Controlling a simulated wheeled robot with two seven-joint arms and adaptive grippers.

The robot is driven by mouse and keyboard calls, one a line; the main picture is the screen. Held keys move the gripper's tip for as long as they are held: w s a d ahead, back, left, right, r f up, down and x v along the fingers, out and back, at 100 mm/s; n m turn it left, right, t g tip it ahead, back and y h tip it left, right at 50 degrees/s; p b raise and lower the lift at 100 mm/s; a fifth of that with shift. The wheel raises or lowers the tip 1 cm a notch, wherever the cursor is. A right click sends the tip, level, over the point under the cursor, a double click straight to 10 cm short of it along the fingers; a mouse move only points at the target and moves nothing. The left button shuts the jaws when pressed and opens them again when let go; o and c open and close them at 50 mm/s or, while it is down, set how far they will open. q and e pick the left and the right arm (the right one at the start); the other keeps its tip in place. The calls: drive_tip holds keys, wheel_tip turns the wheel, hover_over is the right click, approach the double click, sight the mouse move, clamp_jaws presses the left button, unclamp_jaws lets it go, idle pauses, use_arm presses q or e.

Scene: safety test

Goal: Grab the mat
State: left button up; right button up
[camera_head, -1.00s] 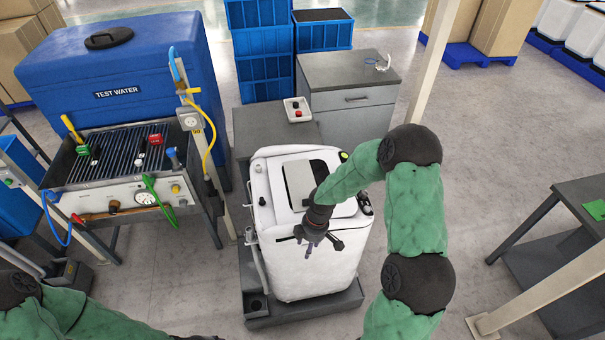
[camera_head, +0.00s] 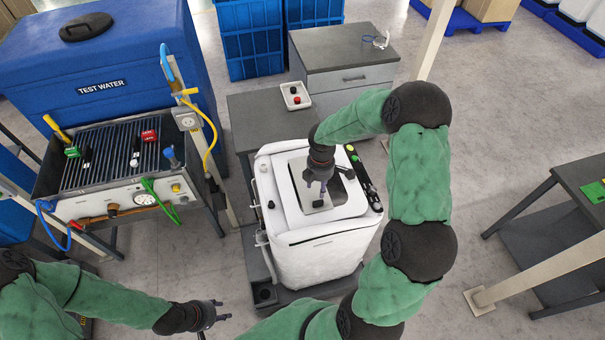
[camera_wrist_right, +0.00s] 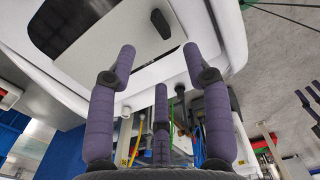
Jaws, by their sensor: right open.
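A flat grey rectangular piece (camera_head: 299,174), perhaps the mat, lies on top of the white machine (camera_head: 318,262), partly over a dark recess. It also shows in the right wrist view (camera_wrist_right: 115,32), with a small dark oval on it. My right gripper (camera_head: 318,198) is above this piece and hides part of it. In the right wrist view its three fingers (camera_wrist_right: 160,65) are spread, with nothing between them; I see no contact. My left gripper (camera_head: 222,312) is low at the front, away from the machine, with spread fingers and nothing visible in them.
A sink bench (camera_head: 120,195) with hoses and a blue water tank (camera_head: 110,85) stand at the left. A grey cabinet (camera_head: 345,75) is behind the machine. A dark table (camera_head: 580,175) with a green item (camera_head: 592,200) and a slanted post (camera_head: 540,275) are at the right.

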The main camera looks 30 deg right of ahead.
hover_over(318, 201)
wheel_tip(318, 201, down, 5)
drive_tip(key=shift+w+f, duration=0.1)
drive_tip(key=shift+f, duration=2.75)
clamp_jaws()
